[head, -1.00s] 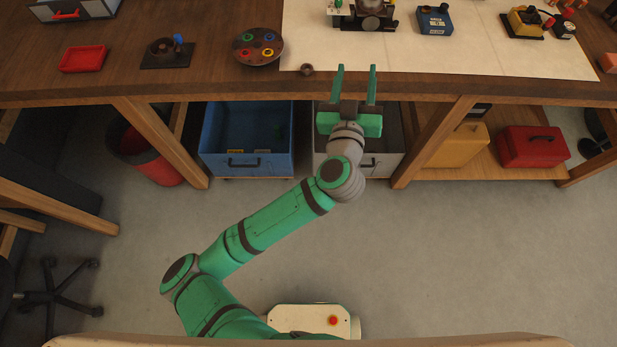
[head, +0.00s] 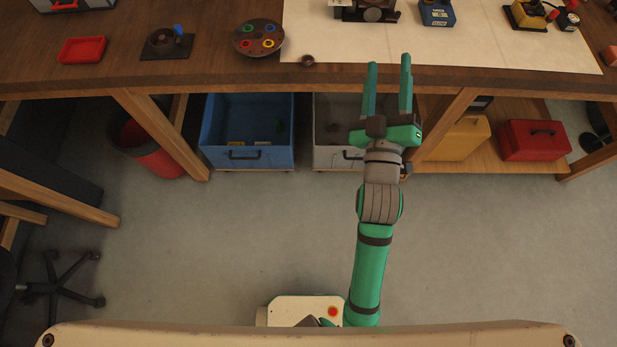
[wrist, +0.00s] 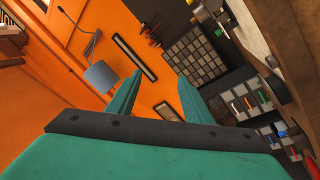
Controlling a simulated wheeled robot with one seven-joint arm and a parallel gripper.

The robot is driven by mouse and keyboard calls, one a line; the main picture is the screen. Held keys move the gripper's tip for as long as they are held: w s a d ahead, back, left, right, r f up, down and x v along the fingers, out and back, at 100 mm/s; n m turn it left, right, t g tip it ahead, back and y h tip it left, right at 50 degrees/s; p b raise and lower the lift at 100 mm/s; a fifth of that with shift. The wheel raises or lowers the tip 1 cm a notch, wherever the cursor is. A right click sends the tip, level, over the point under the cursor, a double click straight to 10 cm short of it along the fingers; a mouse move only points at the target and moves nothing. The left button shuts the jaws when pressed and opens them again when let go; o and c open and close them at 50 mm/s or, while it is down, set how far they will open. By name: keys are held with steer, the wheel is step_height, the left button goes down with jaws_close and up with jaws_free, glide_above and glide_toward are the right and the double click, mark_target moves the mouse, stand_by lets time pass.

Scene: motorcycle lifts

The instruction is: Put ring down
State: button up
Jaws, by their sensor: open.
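A small brown ring-like piece (head: 307,61) lies on the workbench (head: 200,75) near its front edge, at the left corner of the pale sheet. A round dark plate (head: 241,42) behind it to the left carries several coloured rings. My gripper (head: 389,62) is open and empty, fingers pointing toward the bench's front edge, to the right of the small piece and apart from it. In the wrist view my open fingers (wrist: 158,95) have nothing between them. Neither the small piece nor the plate is clear in the wrist view.
A red tray (head: 82,50) and a dark holder (head: 165,44) stand on the bench's left. A blue box (head: 437,14) stands on the pale sheet (head: 480,50). Below are a blue bin (head: 247,155), a grey bin (head: 335,155) and a red case (head: 534,140). Open floor lies in front.

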steer(key=s+a+f+g+y, duration=0.2)
steer(key=s+a+f, duration=0.1)
steer(key=s+f, duration=0.65)
steer(key=s+a+f+m+g, duration=0.1)
steer(key=s+a+f+m, duration=0.1)
steer(key=s+a+f, duration=0.2)
steer(key=s+a+f+m+g, duration=0.1)
steer(key=s+a+f, duration=0.3)
steer(key=s, duration=0.6)
steer(key=s+a+f+m+g, duration=0.1)
steer(key=s+a+f+m, duration=0.2)
steer(key=s+f, duration=0.3)
steer(key=shift+s+a+y, duration=0.3)
steer(key=shift+s+a, duration=0.2)
steer(key=shift+s, duration=0.3)
steer(key=shift+o, duration=0.5)
steer(key=shift+s+a, duration=0.2)
steer(key=shift+s, duration=0.05)
steer(key=shift+s+a, duration=0.1)
steer(key=shift+c, duration=0.4)
steer(key=c, duration=0.4)
